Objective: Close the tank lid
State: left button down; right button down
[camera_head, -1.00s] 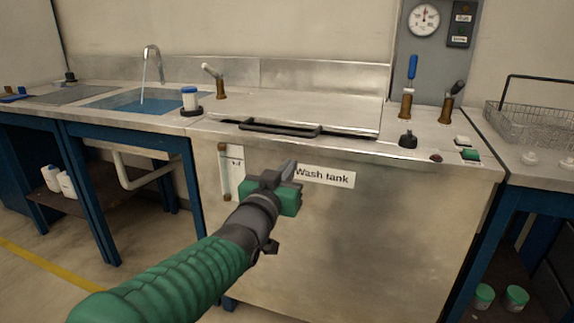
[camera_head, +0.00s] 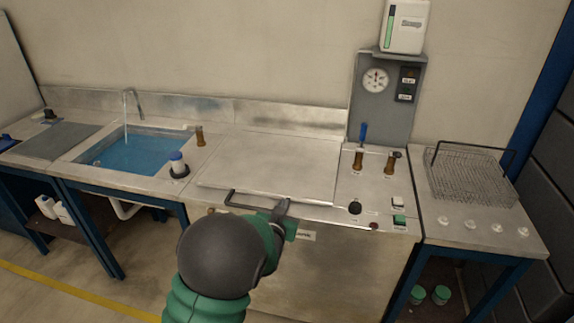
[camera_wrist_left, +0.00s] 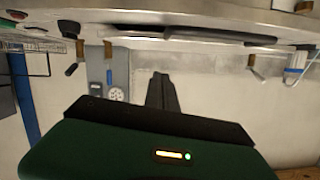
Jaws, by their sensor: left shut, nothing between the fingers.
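The tank lid (camera_head: 270,165) is a flat steel panel lying over the top of the wash tank (camera_head: 340,260). No open gap shows along its front edge in the head view. Its dark bar handle (camera_head: 245,206) runs along the front edge, partly hidden behind my left arm. My left gripper (camera_head: 284,208) is shut and empty, close to the right part of the handle; whether it touches I cannot tell. In the left wrist view, the shut fingers (camera_wrist_left: 162,90) point toward the wall, and the handle (camera_wrist_left: 190,36) shows inverted near the top. My right gripper is not in view.
Brass valves (camera_head: 375,160), a black knob (camera_head: 354,208) and a green switch (camera_head: 399,220) are right. A wire basket (camera_head: 470,178) stands at far right.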

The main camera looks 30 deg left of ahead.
pick_arm(q)
jog(key=x, duration=0.4)
jog(key=p+x, duration=0.1)
jog(key=x, duration=0.3)
jog(key=shift+w+r, duration=0.15)
jog(key=shift+w, duration=0.3)
jog(key=f, duration=0.2)
jog(key=a+f, duration=0.1)
jog(key=shift+w+f, duration=0.2)
jog(key=shift+w, duration=0.15)
jog(key=shift+f, duration=0.4)
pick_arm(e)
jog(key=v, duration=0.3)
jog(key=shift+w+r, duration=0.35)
